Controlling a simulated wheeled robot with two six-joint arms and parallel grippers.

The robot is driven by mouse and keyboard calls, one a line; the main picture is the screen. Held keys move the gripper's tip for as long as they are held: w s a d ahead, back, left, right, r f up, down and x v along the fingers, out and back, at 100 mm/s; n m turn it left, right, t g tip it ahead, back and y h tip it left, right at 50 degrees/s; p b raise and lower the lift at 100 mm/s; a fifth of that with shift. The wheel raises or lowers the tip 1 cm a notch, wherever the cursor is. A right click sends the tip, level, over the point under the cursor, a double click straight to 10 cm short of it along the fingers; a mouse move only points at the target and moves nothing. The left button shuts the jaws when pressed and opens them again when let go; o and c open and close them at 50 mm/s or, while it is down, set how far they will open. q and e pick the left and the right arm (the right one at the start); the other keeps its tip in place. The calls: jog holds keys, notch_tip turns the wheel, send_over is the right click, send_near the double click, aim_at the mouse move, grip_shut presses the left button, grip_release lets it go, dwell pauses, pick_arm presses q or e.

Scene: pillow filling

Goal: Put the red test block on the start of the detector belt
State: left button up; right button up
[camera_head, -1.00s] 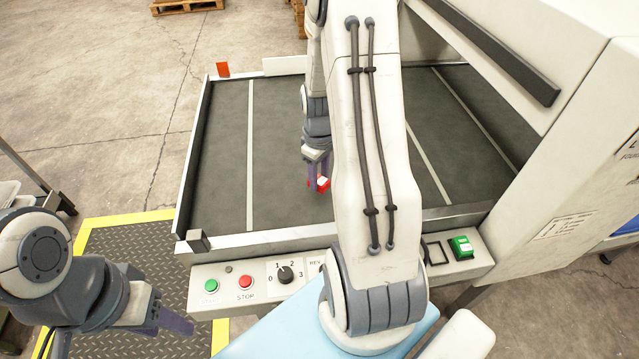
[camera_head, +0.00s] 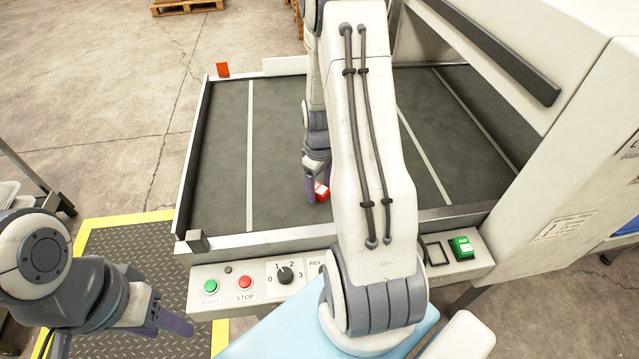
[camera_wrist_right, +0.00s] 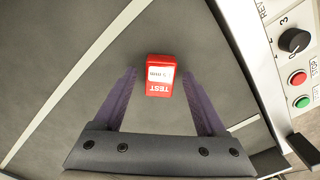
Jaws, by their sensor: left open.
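The red test block (camera_head: 322,191) with a white label is on the dark detector belt (camera_head: 275,120), right of the left pale stripe. In the right wrist view the block (camera_wrist_right: 159,86) is between the fingertips of my right gripper (camera_wrist_right: 160,75), with a gap on each side. The right gripper (camera_head: 318,185) is open and low over the belt in the head view, its arm hiding part of the belt. My left gripper (camera_head: 178,322) is open and empty at the lower left, beside the control panel, away from the block.
The control panel (camera_head: 215,303) has a green START button (camera_head: 211,286), a red STOP button (camera_head: 245,283) and a dial (camera_head: 286,274). The white detector housing (camera_head: 580,120) stands at the right. A raised rail (camera_head: 190,160) edges the belt's left side.

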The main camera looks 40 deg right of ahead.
aim_at(320, 189)
notch_tip(320, 189, up, 12)
jog(key=s+a+r+n, duration=0.1)
jog(key=a+r, duration=0.2)
jog(key=a, duration=0.7)
jog(key=s+a+r+n, duration=0.1)
jog(key=a+r, duration=0.1)
jog(key=a, duration=0.8)
jog(key=s+a+r+n+y, duration=0.1)
jog(key=s+a+n, duration=0.1)
jog(key=s+a, duration=0.9)
jog(key=s, duration=0.3)
jog(key=shift+s+a+r+n+p, duration=0.15)
jog(key=shift+s+r+n+p, duration=0.15)
jog(key=shift+s+r+p, duration=0.1)
